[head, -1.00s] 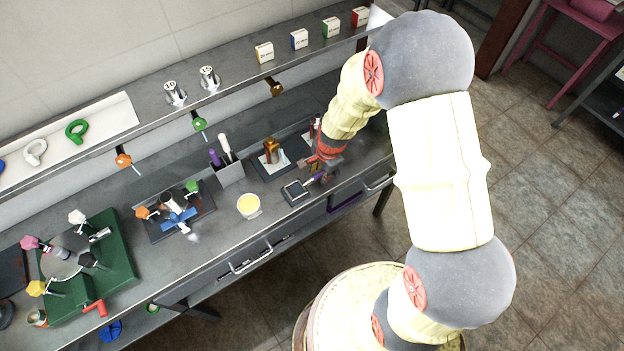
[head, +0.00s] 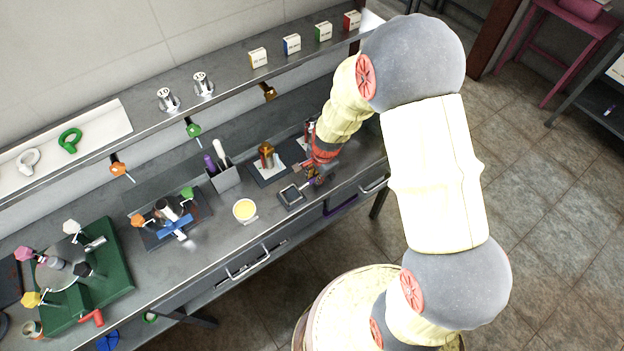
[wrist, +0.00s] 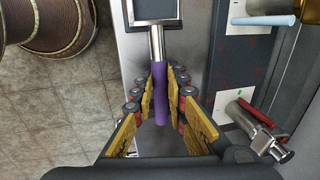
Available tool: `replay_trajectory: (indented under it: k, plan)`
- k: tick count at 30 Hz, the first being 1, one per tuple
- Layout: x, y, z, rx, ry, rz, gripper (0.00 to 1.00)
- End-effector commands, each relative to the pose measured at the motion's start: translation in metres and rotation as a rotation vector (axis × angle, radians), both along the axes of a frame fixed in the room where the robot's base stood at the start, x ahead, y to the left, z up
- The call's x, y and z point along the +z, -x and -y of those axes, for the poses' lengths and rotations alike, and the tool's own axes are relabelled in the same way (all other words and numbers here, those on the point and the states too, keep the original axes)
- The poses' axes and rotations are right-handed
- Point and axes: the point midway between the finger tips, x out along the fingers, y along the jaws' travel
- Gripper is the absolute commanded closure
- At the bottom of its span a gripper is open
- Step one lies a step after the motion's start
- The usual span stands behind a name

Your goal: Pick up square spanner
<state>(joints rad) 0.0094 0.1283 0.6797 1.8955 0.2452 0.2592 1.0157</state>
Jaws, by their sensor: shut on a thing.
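The square spanner has a dark square head in a metal frame, a bright metal shank and a purple handle (wrist: 160,95). In the head view its square head (head: 291,196) lies at the front of the bench, with the handle towards my gripper (head: 318,174). In the wrist view my gripper (wrist: 161,84) has its yellow-padded fingers on both sides of the purple handle and is shut on it. The square head is cut off at the top of that view. I cannot tell whether the spanner is clear of the bench.
A cup of yellow stuff (head: 245,210) stands left of the spanner head. A grey holder (head: 225,178) with upright handles and an amber bottle (head: 266,155) stand behind. A metal fitting (wrist: 258,132) lies close to the right of my fingers. The drawer handles stick out in front.

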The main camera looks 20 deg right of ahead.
Motion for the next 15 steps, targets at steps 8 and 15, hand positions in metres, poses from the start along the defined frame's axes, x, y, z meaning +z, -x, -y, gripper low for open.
replay_trajectory:
  k: [8, 15]
  plan:
    - [0.024, -0.001, 0.0, 0.001, 0.0, 0.004, 1.0]
    - [0.07, 0.024, 0.016, -0.004, 0.0, 0.006, 1.0]
